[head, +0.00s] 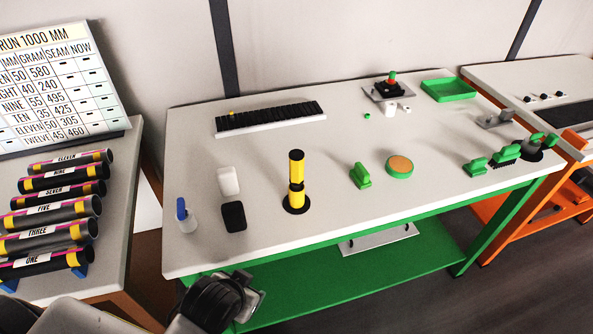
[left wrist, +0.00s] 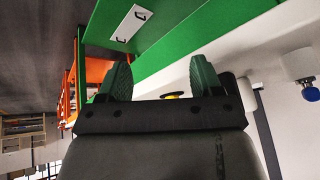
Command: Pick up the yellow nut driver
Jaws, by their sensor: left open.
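The yellow nut driver (head: 296,165) stands upright on the white bench, with black bands and a round black base. In the left wrist view a small yellow part (left wrist: 174,95) shows low between the fingers, probably the nut driver; the rest is hidden. My left gripper (left wrist: 160,78) is open, with two green fingers spread and nothing held between them. It is apart from the nut driver, by the bench's green front edge. In the head view a black part of my arm shows at the bottom, below the bench front; the fingertips are not clear there. My right gripper is not in view.
Near the nut driver are a white block (head: 228,181), a black block (head: 234,217), a blue-topped bottle (head: 186,215), a green clamp-like piece (head: 360,176) and a green-rimmed disc (head: 399,166). A black slotted strip (head: 270,116) lies behind. The bench's front-middle is clear.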

